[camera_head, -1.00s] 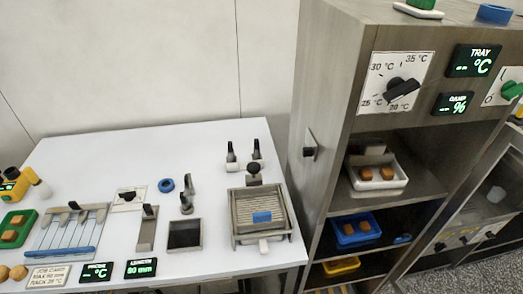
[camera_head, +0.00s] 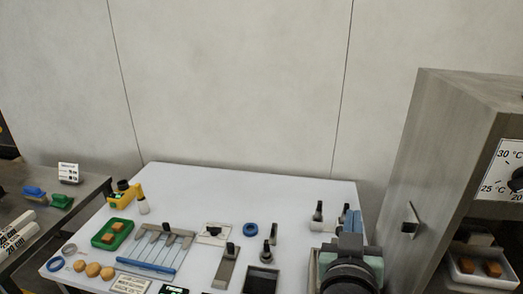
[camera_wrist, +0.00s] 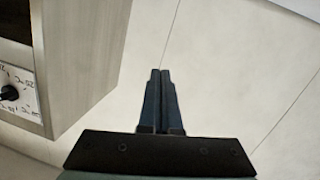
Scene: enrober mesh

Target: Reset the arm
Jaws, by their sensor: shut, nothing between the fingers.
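My gripper (camera_wrist: 160,78) shows in the wrist view with its two dark fingers together and nothing between them. It points toward the bare pale wall. In the head view my gripper (camera_head: 350,218) and wrist stand at the lower right, in front of the right end of the white table (camera_head: 210,185). They hide the spot where the mesh tray unit stands.
The steel cabinet (camera_head: 440,150) with a dial panel (camera_head: 502,170) stands right of my arm; the cabinet (camera_wrist: 75,60) also shows at the wrist view's left. A white tray (camera_head: 470,278) with brown blocks sits on its shelf. A green tray (camera_head: 100,240) and several tools lie on the table.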

